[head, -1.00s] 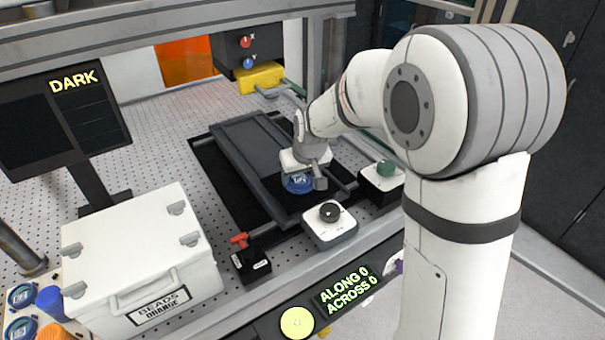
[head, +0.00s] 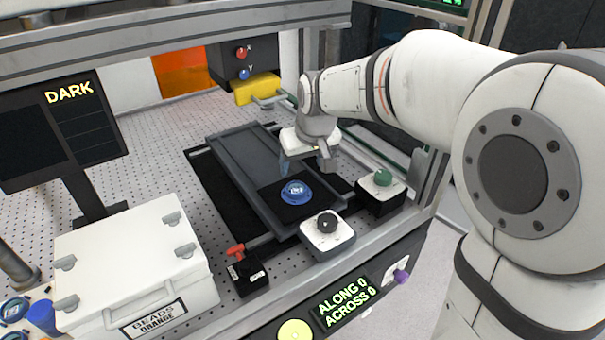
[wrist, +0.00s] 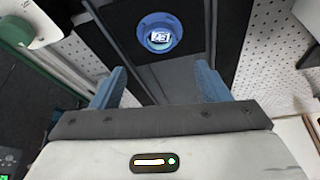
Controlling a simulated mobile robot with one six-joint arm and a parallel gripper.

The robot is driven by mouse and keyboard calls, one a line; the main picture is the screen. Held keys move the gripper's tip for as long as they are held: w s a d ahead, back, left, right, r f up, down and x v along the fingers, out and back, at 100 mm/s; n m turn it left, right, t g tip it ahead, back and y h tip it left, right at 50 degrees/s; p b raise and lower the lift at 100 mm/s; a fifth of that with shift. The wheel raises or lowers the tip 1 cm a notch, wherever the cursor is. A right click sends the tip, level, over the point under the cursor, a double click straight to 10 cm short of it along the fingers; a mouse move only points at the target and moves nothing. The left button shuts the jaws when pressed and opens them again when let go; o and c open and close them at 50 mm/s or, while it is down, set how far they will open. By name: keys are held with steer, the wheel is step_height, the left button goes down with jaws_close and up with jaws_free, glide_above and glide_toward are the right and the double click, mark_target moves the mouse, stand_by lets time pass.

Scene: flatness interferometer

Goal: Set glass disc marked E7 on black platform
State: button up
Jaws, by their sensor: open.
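A blue-rimmed glass disc (head: 296,192) with a white label lies flat on the black platform (head: 271,196) at the front end of the grey slide. The disc also shows in the wrist view (wrist: 159,33), on the black square (wrist: 198,28); its label is too small to read surely. My gripper (head: 304,167) is open and empty, above and behind the disc and apart from it. In the wrist view its two blue fingers (wrist: 160,72) are spread, with the disc beyond their tips.
A black-knob box (head: 327,232), a green-knob box (head: 381,184) and a red-lever box (head: 246,270) stand around the platform's front. A white bead case (head: 130,255) is at left. More blue-rimmed discs (head: 14,310) sit at lower left. A yellow block (head: 256,88) hangs behind.

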steer(key=s+d+f+m+h, duration=0.1)
steer(key=s+d+m, duration=0.1)
steer(key=s+d, duration=0.5)
steer(key=s+d+f+m+g, duration=0.1)
steer(key=s+d+f+m, duration=0.1)
steer(key=s+d, duration=0.6)
steer(key=s, duration=0.7)
steer(key=shift+d+m+h, duration=0.15)
steer(key=shift+m+h, duration=0.15)
steer(key=shift+h, duration=0.1)
steer(key=shift+s, duration=0.2)
steer(key=shift+c, duration=0.3)
